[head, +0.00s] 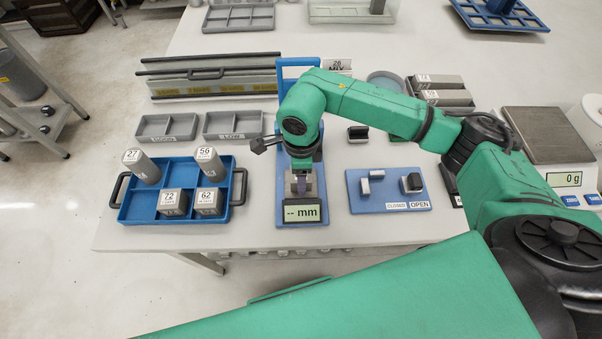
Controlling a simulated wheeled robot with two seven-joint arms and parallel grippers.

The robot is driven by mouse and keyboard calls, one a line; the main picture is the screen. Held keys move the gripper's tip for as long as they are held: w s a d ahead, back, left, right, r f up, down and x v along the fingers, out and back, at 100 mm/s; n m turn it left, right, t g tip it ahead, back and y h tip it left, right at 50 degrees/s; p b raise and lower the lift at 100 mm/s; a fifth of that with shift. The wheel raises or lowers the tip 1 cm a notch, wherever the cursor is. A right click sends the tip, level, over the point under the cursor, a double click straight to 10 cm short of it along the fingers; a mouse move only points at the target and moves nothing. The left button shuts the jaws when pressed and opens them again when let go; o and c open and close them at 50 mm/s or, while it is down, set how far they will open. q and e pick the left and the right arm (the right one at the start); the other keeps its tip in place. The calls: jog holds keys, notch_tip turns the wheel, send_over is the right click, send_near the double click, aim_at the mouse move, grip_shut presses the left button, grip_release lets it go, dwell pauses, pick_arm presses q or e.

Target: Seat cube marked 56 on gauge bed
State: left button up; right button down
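The cube marked 56 (208,164) is a grey block with a white top label, in the back right compartment of the blue tray (124,214). The gauge (281,190) is a blue stand with a display (301,213) reading "-- mm". Its bed lies behind the display, largely hidden by my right arm. My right gripper (303,172) points down over the gauge, left to right well apart from the cube. Its fingertips are too small and covered to show whether they are open or shut. My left gripper is out of view.
Blocks 27 (143,167), 72 (173,202) and 62 (208,201) share the tray. Grey bins (233,125) stand behind it. A blue plate labelled CLOSED and OPEN (385,197) lies right of the gauge. A scale (548,134) reading 0 g stands at right.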

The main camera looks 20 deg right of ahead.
jog(key=shift+f, duration=0.15)
jog(key=shift+c, duration=0.2)
grip_release()
jog(key=shift+r+p, duration=1.2)
jog(key=shift+r, duration=1.35)
jog(key=shift+f, duration=0.1)
